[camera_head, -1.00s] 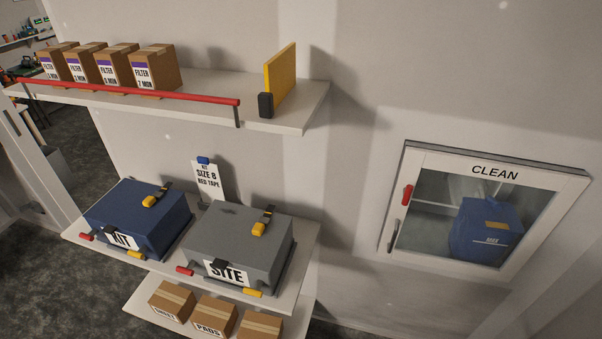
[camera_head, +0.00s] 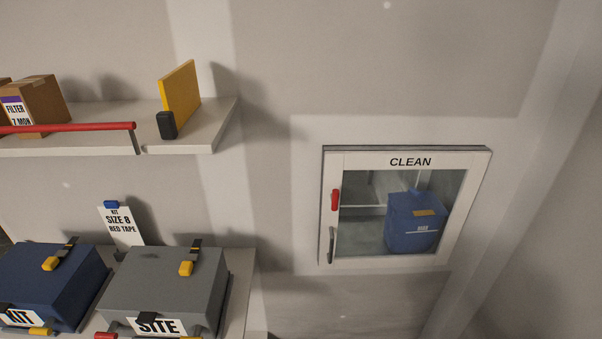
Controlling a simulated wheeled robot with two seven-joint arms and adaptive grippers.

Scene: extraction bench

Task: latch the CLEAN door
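The CLEAN door (camera_head: 410,161) is a white-framed glass door on a wall cabinet at the right of the head view. It looks closed or nearly so; I cannot tell whether it sits flush. A red latch (camera_head: 335,200) is on the left side of its frame, standing upright. A dark grey handle (camera_head: 331,244) is below the latch. Through the glass a blue bag (camera_head: 414,224) with a tan patch stands inside the cabinet. Neither of my grippers shows in the view.
A shelf (camera_head: 215,127) on the left holds a filter box (camera_head: 42,100) and a yellow panel (camera_head: 180,92), with a red rail (camera_head: 70,128) along its front. Below are a blue KIT case (camera_head: 50,283), a grey SITE case (camera_head: 165,280) and a sign (camera_head: 121,226). The wall around the cabinet is clear.

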